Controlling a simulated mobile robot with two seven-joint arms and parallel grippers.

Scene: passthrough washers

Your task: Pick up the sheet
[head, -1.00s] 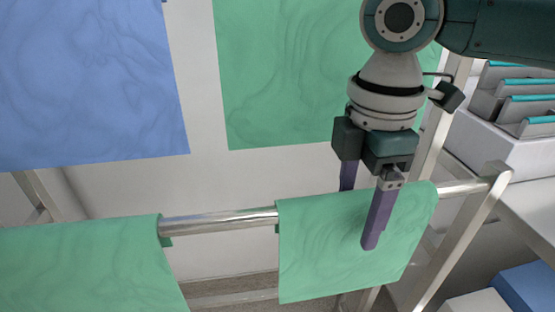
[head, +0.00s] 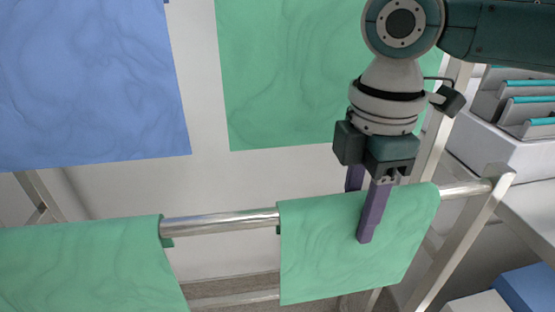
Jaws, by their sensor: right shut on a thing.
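A green sheet (head: 325,250) hangs over the metal rail (head: 222,222) at the lower middle right. My right gripper (head: 362,215) comes down from above, with one purple finger in front of this sheet and the other behind it. It is shut on the sheet, which still lies over the rail. The rear finger's tip is hidden behind the sheet. Another green sheet (head: 85,262) hangs over the same rail at the left. My left gripper is not in view.
A blue sheet (head: 85,80) and a large green sheet (head: 280,80) hang higher behind the rail. A slanted metal post (head: 465,235) stands at the rail's right end. A white bin with grey dividers (head: 515,110) and a blue box (head: 530,290) are at the right.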

